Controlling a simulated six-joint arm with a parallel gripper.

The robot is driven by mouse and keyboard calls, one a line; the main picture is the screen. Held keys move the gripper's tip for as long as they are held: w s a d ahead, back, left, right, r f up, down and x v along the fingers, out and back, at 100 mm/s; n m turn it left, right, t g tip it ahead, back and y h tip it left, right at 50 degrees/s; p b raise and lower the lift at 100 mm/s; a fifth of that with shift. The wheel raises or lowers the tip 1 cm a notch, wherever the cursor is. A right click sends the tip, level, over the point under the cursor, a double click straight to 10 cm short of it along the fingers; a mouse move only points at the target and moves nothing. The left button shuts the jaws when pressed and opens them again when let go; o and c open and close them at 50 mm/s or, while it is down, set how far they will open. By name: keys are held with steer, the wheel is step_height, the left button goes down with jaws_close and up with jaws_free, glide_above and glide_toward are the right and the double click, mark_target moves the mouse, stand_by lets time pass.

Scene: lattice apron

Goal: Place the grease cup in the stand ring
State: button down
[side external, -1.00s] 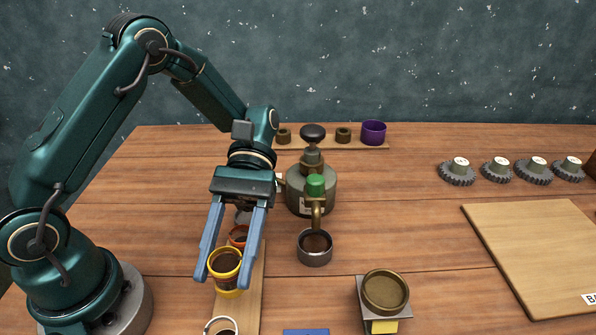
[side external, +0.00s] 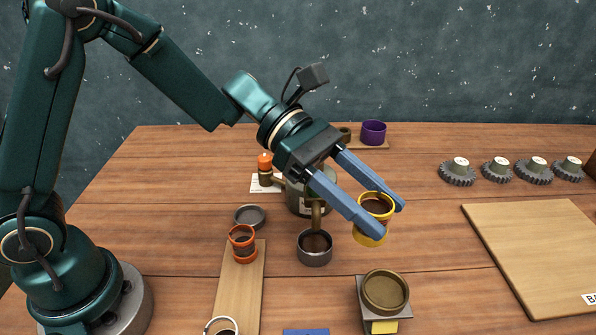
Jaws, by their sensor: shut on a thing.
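The grease cup appears to be the yellow-banded cup with brown contents (side external: 368,239). My gripper (side external: 389,222) is shut on it, with one blue finger on each side. The cup is held off the table, slightly tilted, its near side partly covered by the front finger. A grey stand with a round bronze top (side external: 385,291) and a yellow label is below it in the picture, apart from the cup; it may be the stand ring, though I cannot tell whether its top is an open ring. A dark metal cup (side external: 315,257) sits under a spout to the left.
A grey-green pot (side external: 300,200) with the spout stands behind my gripper. A wooden strip (side external: 238,285) at left carries an orange-banded cup (side external: 243,243) and a pale ring (side external: 221,327). Several gears (side external: 457,175) and a wooden board (side external: 530,250) are at right.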

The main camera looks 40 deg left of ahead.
steer(key=d+f, duration=0.2)
steer(key=d, duration=0.1)
steer(key=s+d+f, duration=0.1)
steer(key=shift+s+d, duration=0.1)
steer(key=shift+d, duration=0.2)
steer(key=shift+f, duration=1.95)
steer(key=shift+f, duration=0.1)
steer(key=shift+c, duration=1.5)
jaws_free()
